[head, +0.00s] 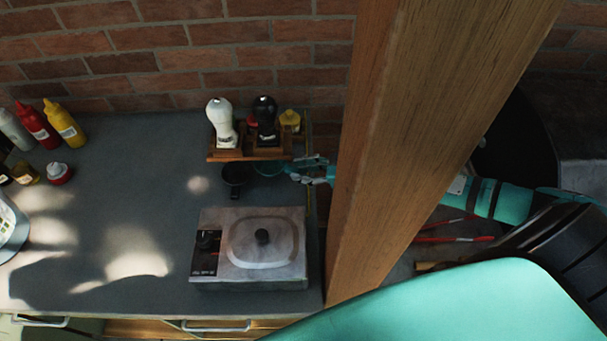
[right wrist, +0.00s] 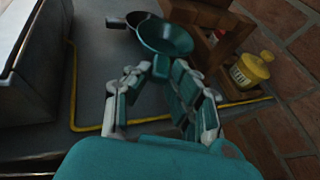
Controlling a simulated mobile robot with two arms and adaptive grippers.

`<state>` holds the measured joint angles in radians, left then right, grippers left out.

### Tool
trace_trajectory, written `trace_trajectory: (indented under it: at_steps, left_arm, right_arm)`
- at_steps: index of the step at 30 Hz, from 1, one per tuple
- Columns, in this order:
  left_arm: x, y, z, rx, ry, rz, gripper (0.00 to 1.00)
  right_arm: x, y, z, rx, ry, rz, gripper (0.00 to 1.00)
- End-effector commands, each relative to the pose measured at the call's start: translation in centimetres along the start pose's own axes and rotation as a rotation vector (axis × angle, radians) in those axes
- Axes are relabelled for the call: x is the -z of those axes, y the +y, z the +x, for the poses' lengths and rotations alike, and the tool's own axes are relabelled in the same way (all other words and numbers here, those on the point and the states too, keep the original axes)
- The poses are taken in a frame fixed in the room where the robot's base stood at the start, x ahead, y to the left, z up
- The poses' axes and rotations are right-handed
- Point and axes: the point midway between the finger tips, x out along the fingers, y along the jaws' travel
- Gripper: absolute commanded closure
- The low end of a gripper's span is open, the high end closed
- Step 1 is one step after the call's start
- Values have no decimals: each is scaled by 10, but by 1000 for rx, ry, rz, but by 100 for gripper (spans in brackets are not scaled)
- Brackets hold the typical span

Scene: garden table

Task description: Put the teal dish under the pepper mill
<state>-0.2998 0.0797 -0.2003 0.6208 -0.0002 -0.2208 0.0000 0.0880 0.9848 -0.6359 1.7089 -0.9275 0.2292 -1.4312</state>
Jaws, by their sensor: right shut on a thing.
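The teal dish (head: 268,169) is at the front right of a small wooden rack (head: 228,155). My right gripper (head: 295,171) reaches in from the right and is shut on the dish's near edge; in the right wrist view the round dish (right wrist: 165,36) shows at the fingertips (right wrist: 151,68). A black mill (head: 265,114) and a white mill (head: 221,118) stand upright on the rack; the black one looks like the pepper mill. The dish is in front of the rack, below the black mill in the picture. My left gripper is out of view.
A small dark pan (head: 233,177) is just left of the dish. A yellow jar (head: 290,119) is right of the mills, also in the right wrist view (right wrist: 252,69). A wooden post (head: 420,120) blocks part of my right arm.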

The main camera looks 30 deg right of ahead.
Motion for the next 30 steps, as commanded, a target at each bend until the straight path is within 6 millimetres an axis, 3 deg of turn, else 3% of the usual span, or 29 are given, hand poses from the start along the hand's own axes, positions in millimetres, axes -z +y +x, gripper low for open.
trace_trajectory:
  at_steps: [6, 19, 20, 24, 30]
  left_arm:
    - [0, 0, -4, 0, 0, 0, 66]
    - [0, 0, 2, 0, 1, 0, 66]
    - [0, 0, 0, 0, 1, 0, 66]
    - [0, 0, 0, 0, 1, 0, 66]
    - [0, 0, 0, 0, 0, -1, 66]
  right_arm:
    - [27, 1, 11, 0, 1, 7, 100]
    - [35, 1, 13, 0, 1, 2, 100]
    - [33, 1, 12, 0, 2, 2, 75]
    - [33, 1, 12, 0, 2, 3, 56]
    - [33, 1, 12, 0, 2, 3, 55]
